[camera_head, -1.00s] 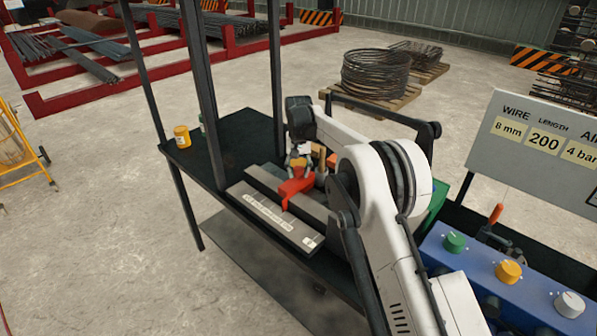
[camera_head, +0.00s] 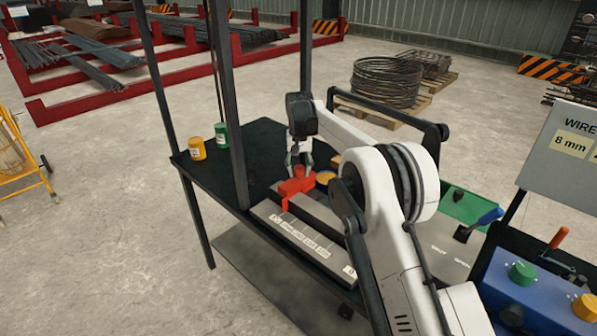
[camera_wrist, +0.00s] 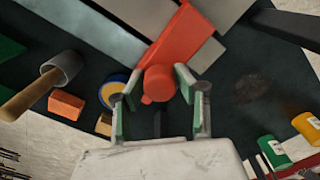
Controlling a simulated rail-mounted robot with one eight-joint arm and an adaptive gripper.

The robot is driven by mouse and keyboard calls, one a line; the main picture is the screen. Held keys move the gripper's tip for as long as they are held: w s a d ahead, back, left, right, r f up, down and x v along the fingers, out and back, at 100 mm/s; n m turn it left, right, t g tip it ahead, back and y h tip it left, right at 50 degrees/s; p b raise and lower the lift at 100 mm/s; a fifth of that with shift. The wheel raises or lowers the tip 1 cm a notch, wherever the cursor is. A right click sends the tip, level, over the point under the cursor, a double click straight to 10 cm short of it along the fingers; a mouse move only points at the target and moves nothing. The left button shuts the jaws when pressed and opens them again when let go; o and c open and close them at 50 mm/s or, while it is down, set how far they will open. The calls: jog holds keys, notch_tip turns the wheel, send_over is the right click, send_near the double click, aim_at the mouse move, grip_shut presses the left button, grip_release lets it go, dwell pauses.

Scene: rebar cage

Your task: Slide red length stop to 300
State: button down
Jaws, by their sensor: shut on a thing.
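The red length stop (camera_head: 297,186) sits on the grey rail, with its pointer near the far left end of the pale scale plate (camera_head: 315,248). The scale's printed numbers are too small to read surely. My gripper (camera_head: 301,160) is above the stop in the head view. In the wrist view, the stop's red arm (camera_wrist: 180,38) lies across the rail. My gripper (camera_wrist: 157,82) has its two green-padded fingers on either side of the stop's round red knob (camera_wrist: 158,80), shut on it.
Yellow (camera_head: 197,148) and green (camera_head: 221,134) cans stand at the bench's far left, near a dark upright post (camera_head: 227,100). A mallet (camera_wrist: 45,85), an orange block (camera_wrist: 66,105) and a blue-yellow roll (camera_wrist: 113,90) lie near the gripper. A blue control box (camera_head: 530,290) is at right.

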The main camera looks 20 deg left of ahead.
jog(key=c, duration=1.3)
grip_release()
jog(key=shift+r, duration=0.1)
notch_tip(320, 180, up, 12)
jog(key=shift+f, duration=0.1)
jog(key=shift+d, duration=0.1)
